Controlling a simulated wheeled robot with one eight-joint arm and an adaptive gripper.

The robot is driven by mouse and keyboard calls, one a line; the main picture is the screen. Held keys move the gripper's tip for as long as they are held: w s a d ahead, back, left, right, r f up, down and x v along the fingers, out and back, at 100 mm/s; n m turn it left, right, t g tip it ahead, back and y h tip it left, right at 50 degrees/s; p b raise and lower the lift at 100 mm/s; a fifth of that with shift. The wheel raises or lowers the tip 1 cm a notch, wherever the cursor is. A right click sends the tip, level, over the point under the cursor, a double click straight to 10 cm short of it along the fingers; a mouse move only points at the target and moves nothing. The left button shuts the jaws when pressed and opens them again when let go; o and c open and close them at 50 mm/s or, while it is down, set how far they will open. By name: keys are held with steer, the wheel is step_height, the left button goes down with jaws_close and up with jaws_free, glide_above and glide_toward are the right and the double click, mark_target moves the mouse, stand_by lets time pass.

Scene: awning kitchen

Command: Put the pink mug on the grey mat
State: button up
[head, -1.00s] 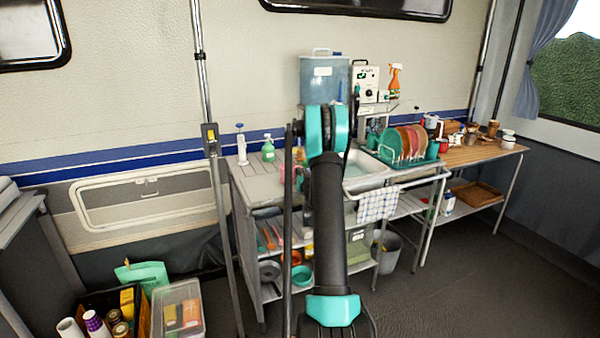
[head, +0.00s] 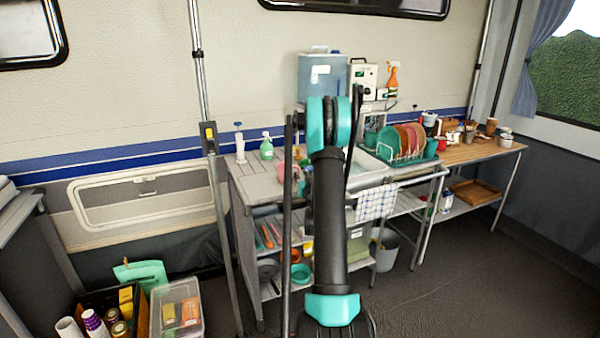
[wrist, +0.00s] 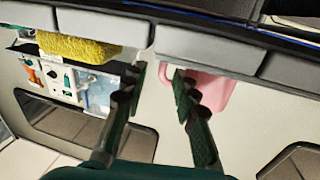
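The pink mug (wrist: 214,88) shows in the wrist view, which is turned roughly upside down. It is against the grey slatted counter (wrist: 205,50), beyond and to the right of my right-hand finger, which hides part of it. My gripper (wrist: 160,85) is open, with nothing between its fingers. In the head view a bit of pink (head: 281,173) shows on the counter beside my arm, probably the mug. My arm hides my gripper there. I cannot pick out the grey mat in either view.
A yellow sponge-like block (wrist: 78,47) is at the left in the wrist view. In the head view a green soap bottle (head: 266,148) and a white pump bottle (head: 240,146) stand on the counter. A dish rack (head: 404,158) with plates is at right.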

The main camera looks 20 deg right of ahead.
steer(key=s+a+r+m+g+h, duration=0.2)
steer(key=s+r, duration=0.2)
steer(key=s, duration=0.5)
steer(key=s+a+r+m+g+h, duration=0.2)
steer(key=s+r+h, duration=0.1)
steer(key=s, duration=0.6)
steer(key=s+a+f+n+g+y, duration=0.2)
steer(key=s+a, duration=0.4)
steer(key=s, duration=0.3)
steer(key=s+a+f+n+g+y, duration=0.2)
steer(key=s+a+f, duration=0.4)
steer(key=s, duration=0.4)
steer(key=s+a+f+n+g+y, duration=0.2)
steer(key=s+a+f+g, duration=0.3)
steer(key=s+a, duration=0.3)
steer(key=shift+s+g+y, duration=0.3)
steer(key=shift+s+y, duration=0.6)
steer(key=shift+s, duration=0.2)
